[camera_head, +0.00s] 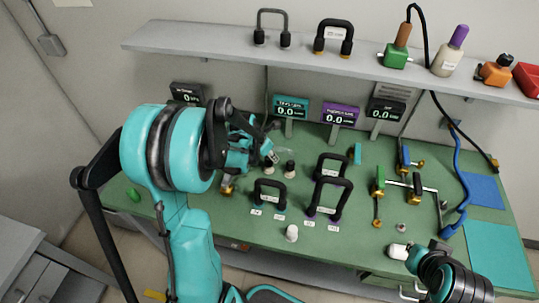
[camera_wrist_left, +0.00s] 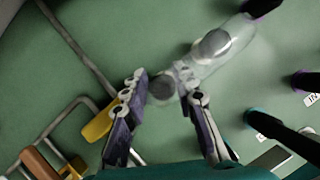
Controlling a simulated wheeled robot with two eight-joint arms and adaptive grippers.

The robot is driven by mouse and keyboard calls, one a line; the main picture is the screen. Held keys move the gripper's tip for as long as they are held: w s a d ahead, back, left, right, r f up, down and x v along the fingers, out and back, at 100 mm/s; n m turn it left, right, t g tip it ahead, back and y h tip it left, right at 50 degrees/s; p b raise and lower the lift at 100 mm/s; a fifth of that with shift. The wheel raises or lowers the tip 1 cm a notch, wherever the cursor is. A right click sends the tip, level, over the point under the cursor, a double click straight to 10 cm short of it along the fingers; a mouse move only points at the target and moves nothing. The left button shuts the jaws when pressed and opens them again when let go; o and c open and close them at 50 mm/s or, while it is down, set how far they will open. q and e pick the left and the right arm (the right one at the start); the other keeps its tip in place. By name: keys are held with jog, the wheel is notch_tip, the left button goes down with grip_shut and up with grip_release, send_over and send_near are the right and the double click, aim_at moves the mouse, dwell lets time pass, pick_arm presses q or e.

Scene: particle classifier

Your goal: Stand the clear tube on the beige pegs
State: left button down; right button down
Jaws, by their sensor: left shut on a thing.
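The clear tube (camera_wrist_left: 236,36) is in the grasp of my left gripper (camera_wrist_left: 163,84) and extends up and right from its fingertips in the wrist view. It is see-through and looks tilted there. Two round grey-topped posts, apparently the beige pegs, show in the wrist view: one peg (camera_wrist_left: 213,45) behind or inside the tube's outline, the other (camera_wrist_left: 162,88) between the fingertips. I cannot tell whether the tube touches them. In the head view, my left gripper (camera_head: 266,150) is over the back of the bench, beside a dark-topped pale peg (camera_head: 290,170). My right gripper (camera_head: 415,275) is at the lower right, its jaws unclear.
Black handles (camera_head: 270,192) (camera_head: 331,195) stand on the green bench right of my left gripper. Displays (camera_head: 290,108) line the back, below a loaded shelf (camera_head: 220,44). Valves and blue hose (camera_head: 465,175) occupy the right. A white knob (camera_head: 291,233) stands near the front.

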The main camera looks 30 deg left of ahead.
pick_arm(q)
jog(key=shift+f+b, duration=0.95)
jog(key=shift+f, duration=0.15)
jog(key=c, duration=1.1)
grip_release()
jog(key=shift+c, duration=0.2)
jog(key=shift+r, duration=0.1)
jog(key=v, duration=1.2)
